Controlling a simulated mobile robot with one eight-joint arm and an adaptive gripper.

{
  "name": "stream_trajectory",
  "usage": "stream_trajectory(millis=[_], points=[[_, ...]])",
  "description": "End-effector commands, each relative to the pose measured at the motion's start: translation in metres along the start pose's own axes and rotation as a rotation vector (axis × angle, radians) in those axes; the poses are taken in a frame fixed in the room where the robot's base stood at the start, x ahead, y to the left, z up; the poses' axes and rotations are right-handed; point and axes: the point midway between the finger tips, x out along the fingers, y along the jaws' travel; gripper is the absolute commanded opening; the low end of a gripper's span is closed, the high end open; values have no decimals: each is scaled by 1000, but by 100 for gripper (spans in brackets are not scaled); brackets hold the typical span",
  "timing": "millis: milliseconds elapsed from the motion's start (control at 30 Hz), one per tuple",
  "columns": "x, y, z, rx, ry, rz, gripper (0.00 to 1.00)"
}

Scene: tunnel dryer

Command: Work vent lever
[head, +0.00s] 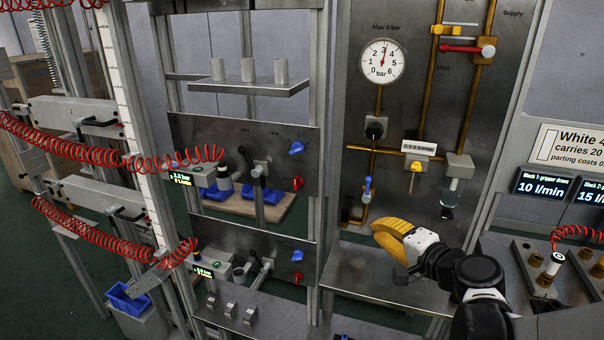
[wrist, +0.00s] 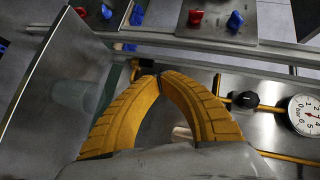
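No label for the vent lever is legible to me. A blue-handled lever (head: 367,188) sits low on the left brass pipe of the gauge panel in the head view. A small blue piece, likely the same handle, shows beyond my fingertips in the wrist view (wrist: 125,47). My gripper (head: 377,228) has yellow fingers and hangs just below and in front of this lever, apparently apart from it. In the wrist view its two fingertips (wrist: 160,75) meet, with nothing visible between them. Other levers on the panel are a red one (head: 460,49) and a yellow one (head: 414,177).
A round pressure gauge (head: 382,62) and a black knob (head: 375,128) are above the blue lever. A metal shelf (head: 375,280) lies under my gripper. Panels with blue and red knobs (head: 297,148) and coiled red hoses (head: 80,150) stand to the left.

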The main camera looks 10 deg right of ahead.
Motion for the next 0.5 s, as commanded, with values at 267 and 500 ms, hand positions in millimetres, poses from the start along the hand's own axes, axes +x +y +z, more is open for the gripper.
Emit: stream_trajectory(millis=[267, 500], points=[[-24, 16, -82, 242, 189, -200, 0], [-31, 18, -94, 283, 220, -241, 0]])
